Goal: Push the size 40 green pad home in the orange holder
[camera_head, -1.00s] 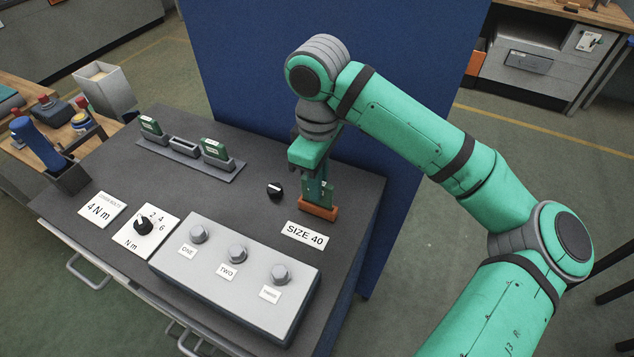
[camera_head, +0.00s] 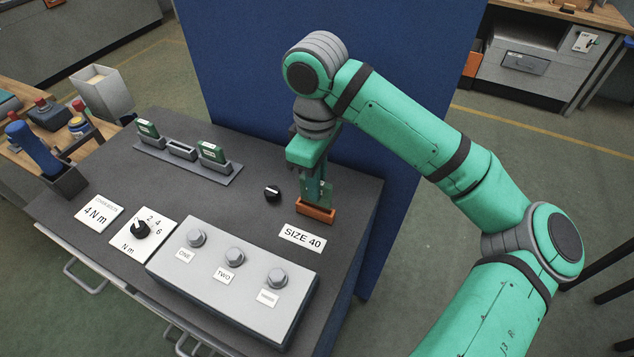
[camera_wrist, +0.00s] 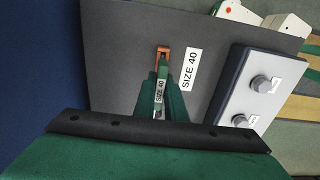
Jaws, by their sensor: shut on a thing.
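The orange holder (camera_head: 316,214) stands near the right edge of the dark bench top, behind the SIZE 40 label; it also shows in the wrist view (camera_wrist: 163,54). My gripper (camera_head: 318,186) is directly above it, pointing down, shut on the green pad (camera_head: 324,193). In the wrist view the pad (camera_wrist: 159,93) is edge-on between my fingers, with its SIZE 40 marking readable. The pad's lower end is at the holder's opening. I cannot tell how deep it sits, as the fingers and the viewing angle hide the contact.
A grey rack (camera_head: 184,156) at the back left holds two green pads, with an empty slot between them. A black knob (camera_head: 272,193) is left of the holder. A grey box (camera_head: 230,285) with three bolts is in front. A blue panel (camera_head: 345,90) stands behind.

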